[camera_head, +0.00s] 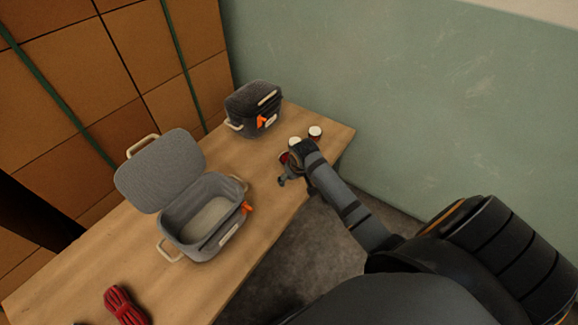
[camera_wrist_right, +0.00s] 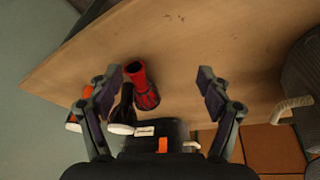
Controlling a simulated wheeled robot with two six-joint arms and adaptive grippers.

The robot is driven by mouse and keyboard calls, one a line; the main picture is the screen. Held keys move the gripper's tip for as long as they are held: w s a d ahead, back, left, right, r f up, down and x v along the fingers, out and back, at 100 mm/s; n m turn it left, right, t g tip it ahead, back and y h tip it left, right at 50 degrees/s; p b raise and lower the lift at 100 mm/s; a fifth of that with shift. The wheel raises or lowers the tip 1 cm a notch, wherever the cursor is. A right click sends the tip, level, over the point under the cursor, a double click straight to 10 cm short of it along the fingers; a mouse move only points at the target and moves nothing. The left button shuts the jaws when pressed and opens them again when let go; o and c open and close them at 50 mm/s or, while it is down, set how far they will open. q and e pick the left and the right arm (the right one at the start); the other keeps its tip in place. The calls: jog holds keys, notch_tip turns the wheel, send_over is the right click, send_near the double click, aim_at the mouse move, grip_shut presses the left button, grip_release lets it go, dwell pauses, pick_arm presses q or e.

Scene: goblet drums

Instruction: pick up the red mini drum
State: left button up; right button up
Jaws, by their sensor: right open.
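The red mini drum (camera_wrist_right: 145,90) has dark markings and sits on the wooden table (camera_wrist_right: 190,45). In the head view only a bit of red (camera_head: 283,156) shows beside my right gripper (camera_head: 290,170). In the right wrist view my right gripper (camera_wrist_right: 158,78) is open and empty. The red drum appears between its two fingers, nearer the left one. I cannot tell whether a finger touches it. A black drum (camera_wrist_right: 126,104) with a white head stands right beside the red one. An orange-red drum (camera_wrist_right: 82,106) lies beyond the left finger. My left gripper is not in view.
An open grey case (camera_head: 200,215) stands mid-table with its lid up. A closed dark case (camera_head: 252,104) stands at the back. A red rope coil (camera_head: 122,304) lies at the near left. A green wall (camera_head: 400,100) bounds the far side.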

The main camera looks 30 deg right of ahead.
jog(key=w+d+r+m+b, duration=0.1)
jog(key=w+d+r, duration=0.35)
jog(key=w, duration=0.25)
jog(key=x, duration=0.2)
jog(key=b+x, duration=0.1)
jog(key=x, duration=0.1)
jog(key=shift+w+a+f, duration=0.15)
jog(key=shift+w+f, duration=0.05)
jog(key=shift+w, duration=0.1)
jog(key=x, duration=0.1)
jog(key=b+x, duration=0.1)
jog(key=x, duration=0.3)
jog(key=shift+w+a+f, duration=0.1)
jog(key=shift+a, duration=0.25)
jog(key=shift+t, duration=0.3)
jog(key=shift+c, duration=0.9)
jog(key=c, duration=1.1)
jog(key=shift+s+a+r, duration=0.1)
jog(key=shift+s+r, duration=0.25)
jog(key=shift+r, duration=0.1)
jog(key=shift+s+a+r+p, duration=0.6)
jog(key=shift+s+r, duration=0.6)
jog(key=shift+s, duration=0.95)
jog(key=shift+s+a+r+p, duration=0.55)
jog(key=shift+s+r, duration=0.65)
jog(key=shift+s, duration=0.95)
jog(key=shift+s+a+r+p, duration=0.55)
jog(key=shift+s+r, duration=0.7)
jog(key=shift+s, duration=0.9)
